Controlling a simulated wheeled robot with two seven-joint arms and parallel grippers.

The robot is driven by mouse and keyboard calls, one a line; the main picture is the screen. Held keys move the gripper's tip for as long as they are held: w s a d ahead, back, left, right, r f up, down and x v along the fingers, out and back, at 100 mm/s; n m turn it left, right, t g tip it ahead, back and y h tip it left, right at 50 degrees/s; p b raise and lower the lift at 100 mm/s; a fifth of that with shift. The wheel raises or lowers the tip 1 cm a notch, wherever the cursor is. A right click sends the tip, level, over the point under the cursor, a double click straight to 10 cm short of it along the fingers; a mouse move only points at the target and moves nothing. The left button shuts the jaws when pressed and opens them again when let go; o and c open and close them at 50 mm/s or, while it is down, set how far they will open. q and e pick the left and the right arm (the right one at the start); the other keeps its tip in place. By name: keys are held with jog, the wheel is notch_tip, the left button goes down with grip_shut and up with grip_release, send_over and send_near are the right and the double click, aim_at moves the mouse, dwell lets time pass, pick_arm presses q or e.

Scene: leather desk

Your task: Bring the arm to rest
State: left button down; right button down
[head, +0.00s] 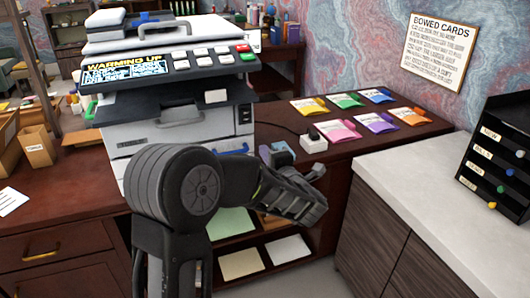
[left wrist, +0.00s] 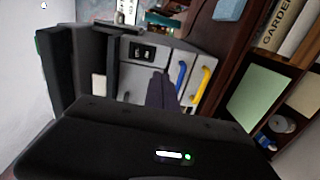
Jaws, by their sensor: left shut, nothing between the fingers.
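My left arm rises from the bottom of the head view, and its gripper (head: 312,203) points right, in front of the dark red desk (head: 70,203). The gripper is shut with nothing held. It is in front of the open shelf under the desk and apart from the printer (head: 180,128). In the left wrist view, dark parts of my own arm fill the lower middle, and the printer's side with a blue and a yellow handle (left wrist: 205,80) shows beyond. My right gripper is in neither view.
Colored card packets (head: 345,100) and a small white box (head: 313,139) lie on the desk's right part. A white-topped cabinet (head: 415,175) with a black drawer rack (head: 500,150) stands at the right. Cardboard boxes (head: 37,146) stand at the left. Shelf papers (head: 288,249) lie below the gripper.

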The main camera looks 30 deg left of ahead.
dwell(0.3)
pick_arm(q)
jog(key=w+d+f+m+t+h, duration=0.35)
jog(key=d+f+m+h, duration=0.2)
jog(key=d+m, duration=0.3)
jog(key=s+d+f+m+g+h+p, duration=0.1)
jog(key=s+d+f+m+g+h, duration=0.15)
jog(key=d+f+m+h, duration=0.8)
jog(key=s+d+f+m+g+p, duration=0.1)
jog(key=s+d+f+m+g, duration=0.15)
jog(key=s+d+f, duration=0.4)
jog(key=s+d+f+m+g, duration=0.2)
jog(key=s+d+f+m, duration=0.2)
jog(key=s+f, duration=0.55)
jog(key=s+d+f+m+g+h, duration=0.1)
jog(key=s+f, duration=0.3)
jog(key=s, duration=0.4)
jog(key=s+d+f+g+h+p, duration=0.1)
jog(key=s+d+f+g, duration=0.3)
jog(key=s, duration=0.4)
jog(key=shift+s+d+f+m+g+p, duration=0.15)
jog(key=shift+d+f+m+g+p, duration=0.05)
jog(key=shift+d+m+g+p, duration=0.15)
